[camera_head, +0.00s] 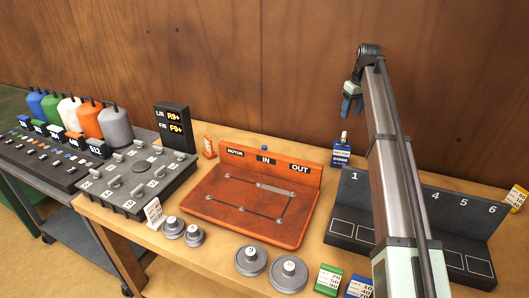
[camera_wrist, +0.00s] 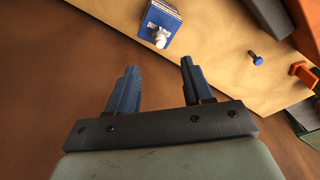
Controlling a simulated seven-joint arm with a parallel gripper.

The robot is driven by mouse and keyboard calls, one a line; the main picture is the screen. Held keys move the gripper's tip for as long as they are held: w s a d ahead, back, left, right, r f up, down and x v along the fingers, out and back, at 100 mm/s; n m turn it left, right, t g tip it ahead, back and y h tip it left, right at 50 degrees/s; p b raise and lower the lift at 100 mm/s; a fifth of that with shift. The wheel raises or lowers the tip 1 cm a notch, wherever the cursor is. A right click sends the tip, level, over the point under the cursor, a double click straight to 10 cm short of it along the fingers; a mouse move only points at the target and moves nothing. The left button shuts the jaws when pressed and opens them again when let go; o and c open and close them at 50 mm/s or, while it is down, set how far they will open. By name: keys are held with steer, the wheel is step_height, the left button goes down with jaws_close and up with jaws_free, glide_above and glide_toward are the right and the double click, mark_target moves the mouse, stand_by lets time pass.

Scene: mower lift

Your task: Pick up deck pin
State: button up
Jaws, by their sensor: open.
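My gripper (camera_head: 351,106) is open and empty, raised above the back of the bench near the wooden wall. In the wrist view its two blue fingers (camera_wrist: 158,64) stand apart with nothing between them. A small blue pin with a round head (camera_wrist: 257,59) stands on the bench to the right of the fingers; it looks like the deck pin, but no label confirms this. In the head view only its blue top (camera_head: 264,147) shows behind the orange board.
The orange board (camera_head: 225,192) with MOTOR, IN and OUT labels has a raised back wall. A small orange piece (camera_head: 209,147) stands left of it. A dark numbered rack (camera_head: 350,222) is at right, partly hidden by my arm. Grey round weights (camera_head: 250,260) sit in front.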

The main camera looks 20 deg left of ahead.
steer(key=n+y, duration=0.3)
steer(key=n, duration=0.3)
glide_toward(266, 147)
steer(key=x, duration=0.7)
steer(key=shift+w+d, duration=0.25)
steer(key=shift+d, duration=0.05)
steer(key=shift+a+x, duration=0.15)
steer(key=shift+x, duration=1.15)
steer(key=shift+a+x, duration=0.2)
steer(key=shift+x, duration=1.15)
steer(key=shift+s+r, duration=0.1)
steer(key=shift+s, duration=0.05)
steer(key=shift+c, duration=0.3)
jaws_close()
